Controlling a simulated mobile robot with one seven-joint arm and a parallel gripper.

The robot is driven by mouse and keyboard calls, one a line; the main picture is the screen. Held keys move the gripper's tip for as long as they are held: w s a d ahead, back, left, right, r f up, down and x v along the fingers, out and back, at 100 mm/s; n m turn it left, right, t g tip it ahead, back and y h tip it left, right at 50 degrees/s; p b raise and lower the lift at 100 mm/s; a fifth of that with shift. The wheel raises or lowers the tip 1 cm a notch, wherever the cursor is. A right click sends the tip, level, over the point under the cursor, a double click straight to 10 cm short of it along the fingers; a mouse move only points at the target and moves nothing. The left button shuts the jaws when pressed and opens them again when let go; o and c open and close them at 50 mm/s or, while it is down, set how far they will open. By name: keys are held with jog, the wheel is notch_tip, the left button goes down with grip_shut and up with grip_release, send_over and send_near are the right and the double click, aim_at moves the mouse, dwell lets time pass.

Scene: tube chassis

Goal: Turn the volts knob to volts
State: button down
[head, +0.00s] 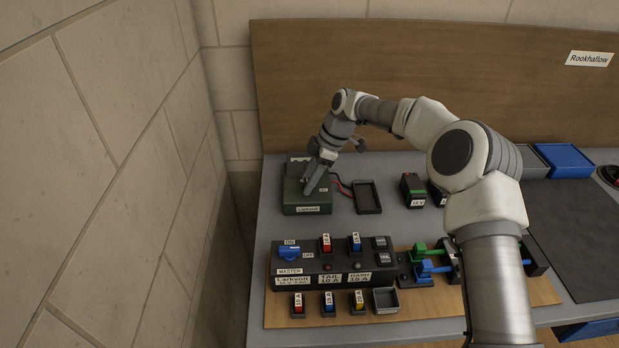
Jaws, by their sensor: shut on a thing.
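A dark green meter box (292,207) with a white label on its front stands at the back left of the grey bench. My gripper (311,188) reaches down onto its top face and is shut on the volts knob there. The fingers cover the knob, so its pointer and setting cannot be read. Small markings show on the top face but are too small to read.
Red and black leads (340,184) run right from the box towards an empty black tray (367,198). A black switch panel (330,262) with a blue master knob (290,254) lies in front. Batteries (413,190) stand to the right. The stone wall is close on the left.

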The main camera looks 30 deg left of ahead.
dwell(0.3)
jog(key=shift+c, duration=1.2)
grip_release()
jog(key=p+v, duration=0.1)
jog(key=v, duration=1.6)
jog(key=shift+d+r, duration=0.15)
jog(key=shift+d, duration=0.05)
